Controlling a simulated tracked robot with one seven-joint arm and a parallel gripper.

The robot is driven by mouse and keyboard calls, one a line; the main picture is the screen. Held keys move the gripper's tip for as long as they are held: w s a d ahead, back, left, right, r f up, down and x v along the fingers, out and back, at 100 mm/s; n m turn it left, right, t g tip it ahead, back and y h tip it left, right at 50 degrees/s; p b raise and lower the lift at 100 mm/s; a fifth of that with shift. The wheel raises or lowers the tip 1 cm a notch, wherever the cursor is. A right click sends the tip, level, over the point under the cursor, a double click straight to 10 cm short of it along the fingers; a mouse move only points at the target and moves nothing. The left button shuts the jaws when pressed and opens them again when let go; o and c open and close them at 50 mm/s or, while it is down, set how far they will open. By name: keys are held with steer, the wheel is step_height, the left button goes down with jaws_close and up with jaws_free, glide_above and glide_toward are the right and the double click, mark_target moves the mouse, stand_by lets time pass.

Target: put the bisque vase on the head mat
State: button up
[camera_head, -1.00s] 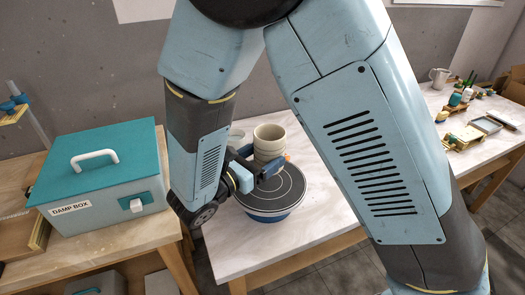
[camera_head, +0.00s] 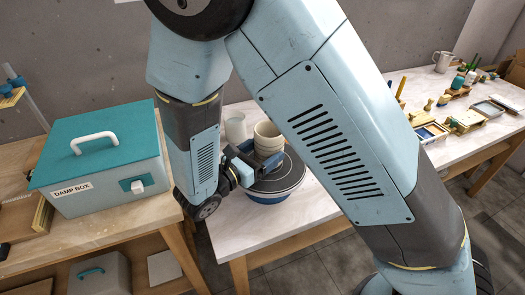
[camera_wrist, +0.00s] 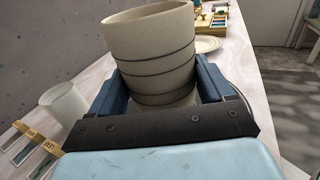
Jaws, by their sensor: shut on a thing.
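The bisque vase (camera_head: 268,134) is a cream cup-like pot. In the wrist view the vase (camera_wrist: 150,38) stands upright with thin dark rings around it. My gripper (camera_head: 260,163) is shut on its lower part, with a blue finger on each side in the wrist view. A dark round disc with pale rings on a blue base, seemingly the head mat (camera_head: 287,180), sits on the white table. The vase overlaps the disc's far part in the head view. I cannot tell whether its base touches the disc, as the gripper hides it.
A pale cup (camera_head: 235,126) stands left of the vase. The teal-lidded damp box (camera_head: 95,180) is on the wooden table at left. Tools and trays (camera_head: 450,122) lie along the right table.

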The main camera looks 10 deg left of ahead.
steer(key=shift+f, duration=0.5)
steer(key=o, duration=1.3)
